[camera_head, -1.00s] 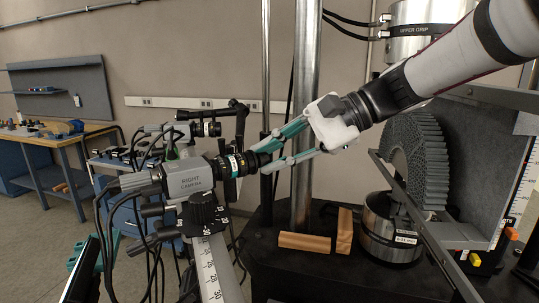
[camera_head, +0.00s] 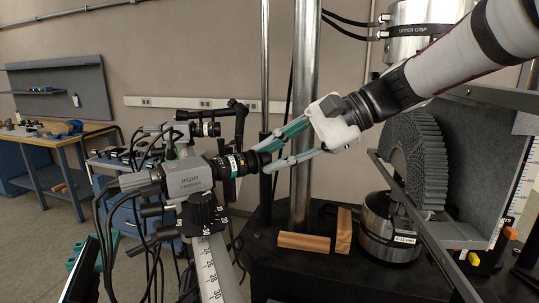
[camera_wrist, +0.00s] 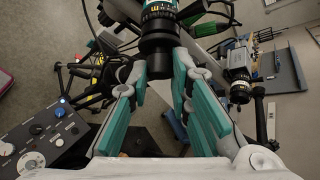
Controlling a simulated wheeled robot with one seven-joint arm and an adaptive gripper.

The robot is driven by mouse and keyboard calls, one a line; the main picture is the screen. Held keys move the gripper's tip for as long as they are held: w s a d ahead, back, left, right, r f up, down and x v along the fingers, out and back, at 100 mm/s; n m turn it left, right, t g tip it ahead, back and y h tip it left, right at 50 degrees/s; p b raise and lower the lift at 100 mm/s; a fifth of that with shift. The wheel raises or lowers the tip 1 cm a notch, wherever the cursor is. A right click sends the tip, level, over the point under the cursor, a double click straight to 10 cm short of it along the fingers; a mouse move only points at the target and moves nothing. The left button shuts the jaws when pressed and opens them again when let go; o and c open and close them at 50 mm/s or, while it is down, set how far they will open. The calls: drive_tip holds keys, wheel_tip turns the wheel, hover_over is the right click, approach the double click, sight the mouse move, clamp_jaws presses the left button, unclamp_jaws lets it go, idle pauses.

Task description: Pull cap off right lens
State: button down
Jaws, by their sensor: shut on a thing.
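The right camera (camera_head: 188,180) is a grey box labelled RIGHT CAMERA, with a black lens (camera_head: 236,164) facing right. A black cap (camera_head: 261,159) is at the lens's front end. My gripper (camera_head: 267,159) has its teal fingers on either side of the cap and is shut on it. In the wrist view, the lens (camera_wrist: 159,14) is at the top centre, and the dark cap (camera_wrist: 159,60) lies between the fingertips of my gripper (camera_wrist: 159,68). The cap looks in line with the lens. I cannot tell whether there is a gap between them.
A second camera (camera_head: 205,129) stands behind, left of the steel column (camera_head: 304,90). A test machine with a grey ridged lattice specimen (camera_head: 425,155) is at right. Wooden blocks (camera_head: 304,242) lie on the black base. Cables hang behind the right camera.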

drive_tip(key=shift+w+d, duration=0.25)
drive_tip(key=shift+d, duration=0.15)
idle(0.3)
drive_tip(key=shift+w+d, duration=0.45)
drive_tip(key=shift+d, duration=0.35)
drive_tip(key=shift+w+d, duration=0.4)
drive_tip(key=shift+d, duration=0.4)
